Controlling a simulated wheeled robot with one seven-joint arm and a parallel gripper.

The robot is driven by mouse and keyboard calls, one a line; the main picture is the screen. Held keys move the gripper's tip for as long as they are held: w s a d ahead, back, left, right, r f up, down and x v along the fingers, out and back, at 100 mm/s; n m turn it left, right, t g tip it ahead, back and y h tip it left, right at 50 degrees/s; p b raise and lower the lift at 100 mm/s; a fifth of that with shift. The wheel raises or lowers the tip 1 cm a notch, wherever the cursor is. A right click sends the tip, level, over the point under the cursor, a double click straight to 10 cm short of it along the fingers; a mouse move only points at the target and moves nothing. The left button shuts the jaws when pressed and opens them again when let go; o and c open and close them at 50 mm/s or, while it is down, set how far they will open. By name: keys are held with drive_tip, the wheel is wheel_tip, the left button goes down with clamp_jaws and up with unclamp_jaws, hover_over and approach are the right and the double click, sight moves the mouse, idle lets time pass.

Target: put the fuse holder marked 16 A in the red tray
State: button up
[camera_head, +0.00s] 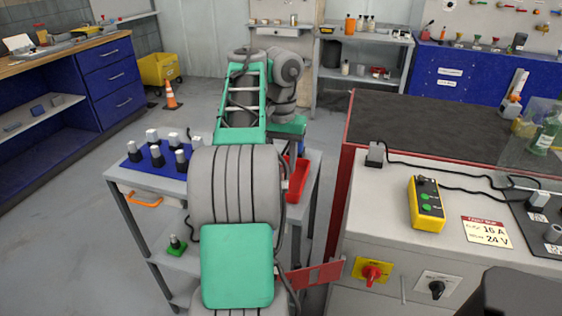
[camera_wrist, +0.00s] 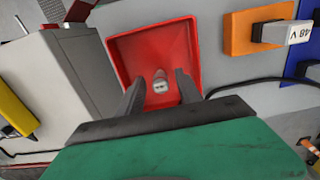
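The red tray (camera_wrist: 122,52) lies below my gripper in the wrist view. In the head view the tray (camera_head: 297,182) is mostly hidden behind my arm. A small pale grey piece with dark marks on its end (camera_wrist: 160,83) is in the tray, likely a fuse holder; its marking is too small to read. My gripper (camera_wrist: 160,86) is open over the tray. Its two dark fingers stand apart on either side of the piece, with gaps visible. In the head view my arm hides the gripper. A card (camera_head: 486,231) on the bench reads 16 A and 24 V.
Several grey-topped holders stand in a blue rack (camera_head: 143,170) on the cart; one stands on a green base (camera_head: 174,250) below. A holder marked 48 V (camera_wrist: 299,32) sits on an orange base (camera_wrist: 240,35). The bench (camera_head: 385,205) with a yellow control box (camera_head: 427,203) is close on the right.

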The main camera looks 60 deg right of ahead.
sight(281, 162)
wheel_tip(281, 162, up, 12)
drive_tip(key=p, duration=1.1)
drive_tip(key=w+a+f+n+h, duration=0.15)
drive_tip(key=w+a+n, duration=0.35)
drive_tip(key=w+a, duration=0.55)
drive_tip(key=a+f+n+t, duration=0.1)
drive_tip(key=a+f+n, duration=0.2)
drive_tip(key=a, duration=0.8)
drive_tip(key=w+a+f+n+t+y, duration=0.1)
drive_tip(key=a+f+n, duration=0.3)
drive_tip(key=a, duration=0.7)
drive_tip(key=a+f+n, duration=0.4)
drive_tip(key=a+f, duration=0.2)
drive_tip(key=a, duration=0.6)
drive_tip(key=shift+w+t, duration=0.25)
drive_tip(key=shift+t, duration=0.15)
